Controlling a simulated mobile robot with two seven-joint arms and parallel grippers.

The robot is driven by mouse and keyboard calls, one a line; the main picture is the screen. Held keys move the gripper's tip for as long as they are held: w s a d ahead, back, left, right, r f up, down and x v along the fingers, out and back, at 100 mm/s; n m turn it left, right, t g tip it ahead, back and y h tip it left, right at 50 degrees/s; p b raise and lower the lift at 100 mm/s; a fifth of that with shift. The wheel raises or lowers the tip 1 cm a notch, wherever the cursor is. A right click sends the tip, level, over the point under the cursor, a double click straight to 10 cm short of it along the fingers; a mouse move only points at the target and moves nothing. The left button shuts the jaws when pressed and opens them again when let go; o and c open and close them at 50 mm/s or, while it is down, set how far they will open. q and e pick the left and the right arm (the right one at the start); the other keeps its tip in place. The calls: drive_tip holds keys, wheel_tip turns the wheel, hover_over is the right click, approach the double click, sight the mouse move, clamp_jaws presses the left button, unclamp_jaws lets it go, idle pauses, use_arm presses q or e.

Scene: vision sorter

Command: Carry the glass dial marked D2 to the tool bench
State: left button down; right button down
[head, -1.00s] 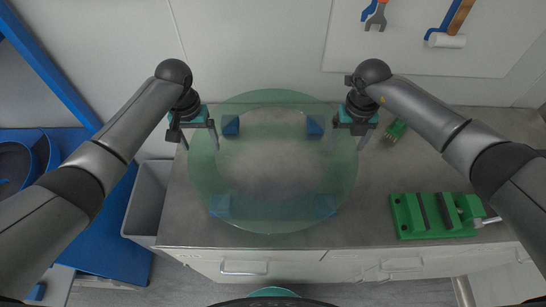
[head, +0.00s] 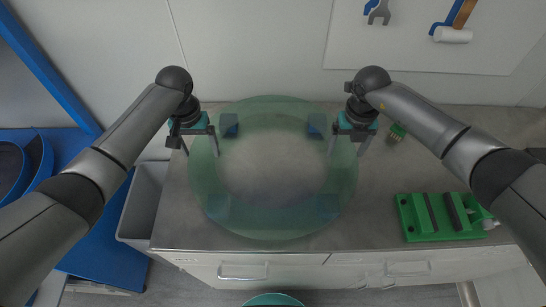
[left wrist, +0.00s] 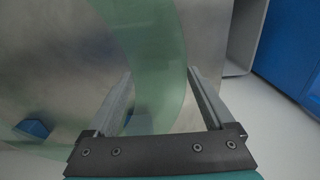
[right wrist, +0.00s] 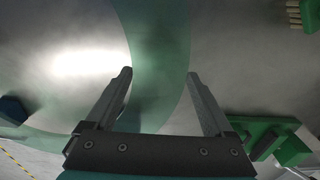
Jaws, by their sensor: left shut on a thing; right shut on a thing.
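The glass dial (head: 270,229) is a wide, see-through green ring with an open middle. It lies flat over the grey tool bench (head: 380,225). No D2 mark can be read. Blue blocks (head: 229,125) show through it; whether it touches them cannot be told. My left gripper (head: 201,149) is shut on its left rim. My right gripper (head: 347,149) is shut on its right rim. The rim of the dial passes between the fingers in the left wrist view (left wrist: 158,60) and the right wrist view (right wrist: 160,60).
A green vise (head: 440,232) stands on the bench at the right. A small green part (head: 397,132) lies behind my right gripper. A grey bin (head: 143,200) stands left of the bench. Tools, including a mallet (head: 453,35), hang on the back wall.

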use_arm(q)
drive_tip(key=shift+a+f, duration=0.15)
drive_tip(key=shift+a, duration=0.05)
use_arm(e)
drive_tip(key=shift+d+f, duration=0.2)
use_arm(q)
unclamp_jaws()
use_arm(e)
unclamp_jaws()
use_arm(q)
drive_tip(key=shift+d, duration=0.1)
use_arm(e)
drive_tip(key=shift+a, duration=0.1)
use_arm(q)
drive_tip(key=shift+r, duration=0.4)
use_arm(e)
drive_tip(key=shift+a, duration=0.1)
drive_tip(key=shift+r, duration=0.55)
use_arm(q)
wheel_tip(320, 180, up, 11)
use_arm(e)
wheel_tip(320, 180, up, 11)
use_arm(q)
drive_tip(key=shift+s, duration=0.15)
use_arm(e)
drive_tip(key=shift+s, duration=0.15)
